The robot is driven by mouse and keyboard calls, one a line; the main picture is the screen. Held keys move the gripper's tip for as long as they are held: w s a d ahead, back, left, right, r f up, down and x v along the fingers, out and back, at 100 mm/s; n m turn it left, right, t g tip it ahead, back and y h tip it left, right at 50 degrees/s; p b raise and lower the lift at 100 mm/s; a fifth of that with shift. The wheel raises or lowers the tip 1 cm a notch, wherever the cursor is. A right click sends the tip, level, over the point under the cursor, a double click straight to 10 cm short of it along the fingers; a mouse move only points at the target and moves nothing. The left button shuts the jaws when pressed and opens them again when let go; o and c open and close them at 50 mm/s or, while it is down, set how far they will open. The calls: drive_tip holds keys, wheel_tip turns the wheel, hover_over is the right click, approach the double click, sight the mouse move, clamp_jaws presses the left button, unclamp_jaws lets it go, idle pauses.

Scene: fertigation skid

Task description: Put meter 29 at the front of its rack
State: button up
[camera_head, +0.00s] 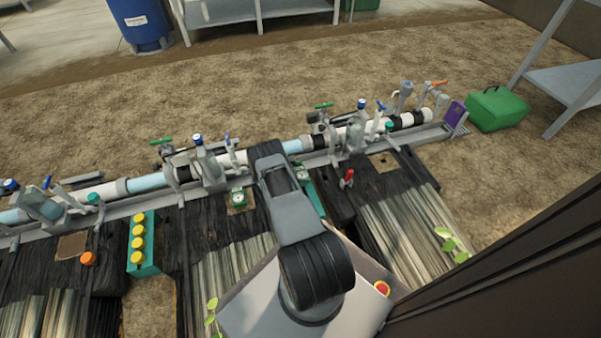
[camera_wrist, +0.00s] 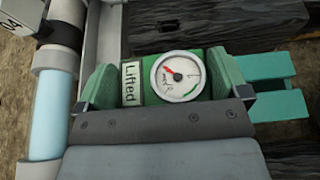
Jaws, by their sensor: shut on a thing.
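In the wrist view a green meter (camera_wrist: 160,97) with a round white dial and a red needle sits between the two green finger pads of my gripper (camera_wrist: 168,80). A pale tag on it reads "Lifted"; I cannot make out a number 29. My gripper is shut on this meter. A teal rack (camera_wrist: 280,77) with a slot shows just right of the gripper; whether the meter touches it I cannot tell.
A teal holder (camera_head: 143,243) with several yellow caps stands further left. The white and blue pipe line (camera_head: 146,183) with valves runs behind. A green case (camera_head: 497,109) stands at the right.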

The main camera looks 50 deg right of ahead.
drive_tip(key=shift+f, duration=0.15)
drive_tip(key=shift+f, duration=1.5)
drive_tip(key=o, duration=0.6)
drive_tip(key=shift+r+p, duration=2.75)
drive_tip(key=shift+r, duration=1.25)
